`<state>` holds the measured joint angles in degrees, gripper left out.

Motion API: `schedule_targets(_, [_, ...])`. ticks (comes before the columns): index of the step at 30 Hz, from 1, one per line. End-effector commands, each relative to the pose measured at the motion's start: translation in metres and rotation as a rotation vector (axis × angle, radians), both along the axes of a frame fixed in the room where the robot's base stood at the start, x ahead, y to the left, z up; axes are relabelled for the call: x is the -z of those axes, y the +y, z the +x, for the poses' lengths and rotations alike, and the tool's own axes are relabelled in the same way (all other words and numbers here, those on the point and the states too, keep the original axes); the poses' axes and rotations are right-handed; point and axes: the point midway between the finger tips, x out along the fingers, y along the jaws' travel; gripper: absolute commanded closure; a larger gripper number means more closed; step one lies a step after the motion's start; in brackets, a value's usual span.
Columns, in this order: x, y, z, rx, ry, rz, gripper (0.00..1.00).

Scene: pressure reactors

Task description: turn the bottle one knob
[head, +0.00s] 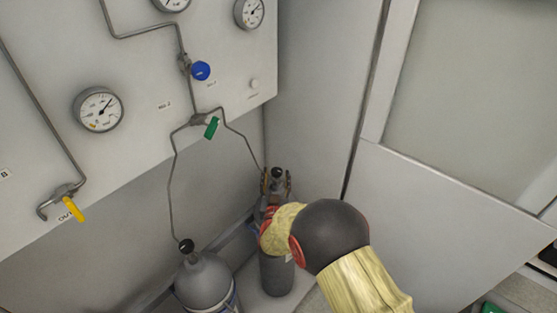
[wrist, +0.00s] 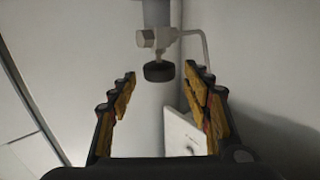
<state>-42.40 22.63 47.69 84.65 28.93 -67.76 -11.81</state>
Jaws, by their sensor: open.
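Two gas bottles stand below the wall panel. The near, light grey bottle (head: 204,281) has a black knob (head: 186,246) on top. The darker bottle (head: 276,277) stands behind it to the right, with its own black knob (head: 277,173). I cannot tell by a label which is bottle one. My gripper (head: 276,184) is open at the darker bottle's top, its fingers on either side of the knob. In the wrist view, that black knob (wrist: 159,71) and its metal valve (wrist: 155,38) show between the open fingertips, with gaps on both sides. My arm hides part of this bottle.
The panel (head: 140,70) carries gauges (head: 98,109), a blue handle (head: 201,70), a green handle (head: 211,127) and a yellow handle (head: 73,209). Thin pipes (head: 173,190) run down to the bottles. A grey side wall (head: 315,90) stands close behind the darker bottle.

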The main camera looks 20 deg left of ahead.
Motion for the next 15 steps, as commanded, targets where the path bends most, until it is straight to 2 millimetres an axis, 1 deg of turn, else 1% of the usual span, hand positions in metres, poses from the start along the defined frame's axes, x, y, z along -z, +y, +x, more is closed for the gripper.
schedule_targets(4, [0.001, 0.003, 0.013, 0.002, -0.001, 0.001, 0.51])
schedule_targets(12, [0.001, 0.014, 0.053, 0.001, -0.001, 0.000, 0.51])
schedule_targets(15, [0.001, 0.017, 0.064, 0.001, 0.000, 0.000, 0.51])
